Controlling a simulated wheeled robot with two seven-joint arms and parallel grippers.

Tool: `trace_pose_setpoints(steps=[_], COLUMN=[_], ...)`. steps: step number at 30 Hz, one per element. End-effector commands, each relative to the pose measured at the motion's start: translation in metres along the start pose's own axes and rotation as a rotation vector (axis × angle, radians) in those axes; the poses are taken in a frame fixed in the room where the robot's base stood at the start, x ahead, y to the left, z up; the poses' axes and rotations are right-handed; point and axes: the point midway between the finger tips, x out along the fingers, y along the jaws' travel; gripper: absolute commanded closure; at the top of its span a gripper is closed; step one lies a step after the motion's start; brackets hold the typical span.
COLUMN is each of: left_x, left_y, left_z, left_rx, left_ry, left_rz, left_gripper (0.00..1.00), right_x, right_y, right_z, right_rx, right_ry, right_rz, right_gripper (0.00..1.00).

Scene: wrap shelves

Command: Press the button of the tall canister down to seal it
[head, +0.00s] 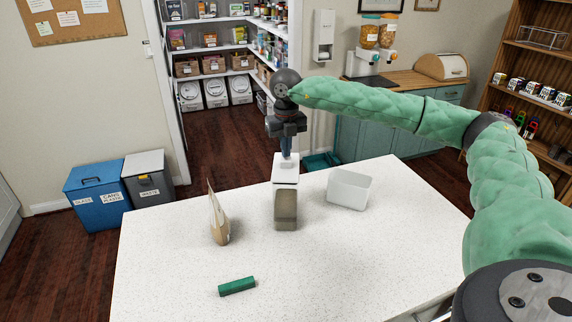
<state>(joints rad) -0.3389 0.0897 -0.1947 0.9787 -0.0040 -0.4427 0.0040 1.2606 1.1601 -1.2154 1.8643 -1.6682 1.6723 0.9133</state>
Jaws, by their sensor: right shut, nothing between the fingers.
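The tall canister (285,208) stands upright on the white table, with a white lid (286,173) on top and a see-through lower body. My right gripper (287,155) comes down over it from above, its shut fingers at the top of the lid. The fingertips hide the button, so I cannot tell whether it is raised or pressed, or whether the fingers touch it. My left gripper is not in view.
On the table (160,270) a paper bag (218,218) stands left of the canister, a white open container (349,189) stands to its right, and a green bar-shaped object (237,286) lies in front. The front right of the tabletop is clear.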

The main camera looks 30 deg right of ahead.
Motion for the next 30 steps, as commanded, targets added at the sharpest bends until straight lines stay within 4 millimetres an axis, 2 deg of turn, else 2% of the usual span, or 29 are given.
trace_pose_setpoints(steps=[30], left_x=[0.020], left_y=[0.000], left_z=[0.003], left_rx=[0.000], left_ry=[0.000], left_rz=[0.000], left_gripper=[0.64], right_x=[0.026], right_y=[0.000], right_z=[0.000], right_rx=[0.000], right_ry=[0.001], right_rz=[0.000], right_gripper=[1.00])
